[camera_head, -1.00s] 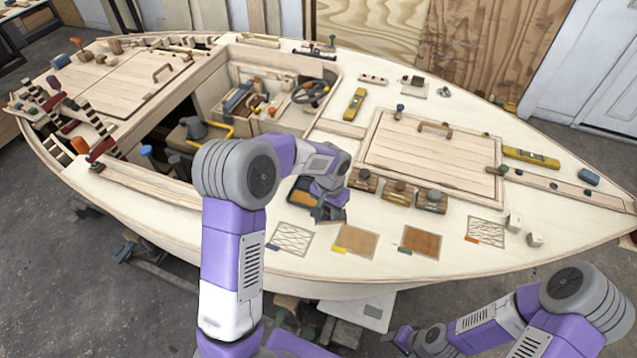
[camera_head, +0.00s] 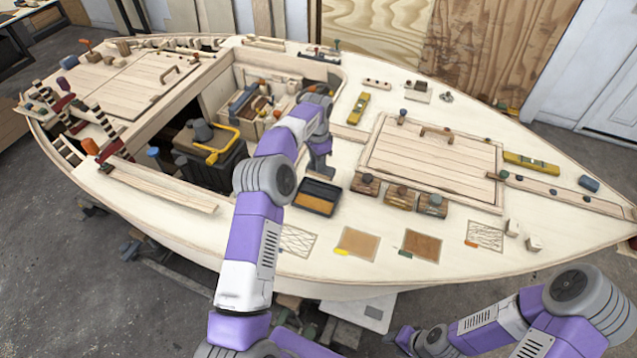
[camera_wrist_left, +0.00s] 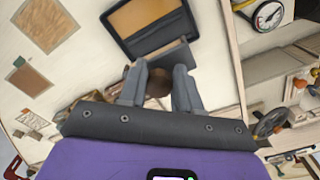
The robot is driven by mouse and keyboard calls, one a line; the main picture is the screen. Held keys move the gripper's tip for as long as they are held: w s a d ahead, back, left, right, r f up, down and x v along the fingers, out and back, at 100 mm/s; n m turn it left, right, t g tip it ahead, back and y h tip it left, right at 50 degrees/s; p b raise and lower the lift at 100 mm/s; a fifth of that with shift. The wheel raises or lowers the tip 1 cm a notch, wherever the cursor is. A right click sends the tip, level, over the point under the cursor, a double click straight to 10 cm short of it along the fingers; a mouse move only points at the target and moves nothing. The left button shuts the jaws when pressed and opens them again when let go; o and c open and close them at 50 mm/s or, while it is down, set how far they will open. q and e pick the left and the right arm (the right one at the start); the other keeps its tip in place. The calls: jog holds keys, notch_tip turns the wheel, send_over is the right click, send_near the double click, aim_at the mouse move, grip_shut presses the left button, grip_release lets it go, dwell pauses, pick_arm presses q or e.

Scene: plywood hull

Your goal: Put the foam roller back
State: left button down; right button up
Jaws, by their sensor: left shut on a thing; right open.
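My left gripper (camera_head: 320,158) is over the deck, just behind and right of the black paint tray (camera_head: 316,195) with its orange-brown panel. The tray (camera_wrist_left: 150,30) lies just beyond the roller in that view. My right gripper (camera_head: 403,340) is low at the front, off the hull, open and empty.
Flat sample patches (camera_head: 358,243) lie along the near deck. The open cockpit with a yellow-handled dark case (camera_head: 210,150) is to the left.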

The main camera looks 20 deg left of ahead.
aim_at(317, 177)
pick_arm(q)
notch_tip(317, 177, down, 8)
jog(key=shift+w+r, duration=0.1)
jog(key=shift+b, duration=0.3)
jog(key=shift+f, duration=0.2)
jog(key=c, duration=0.8)
grip_release()
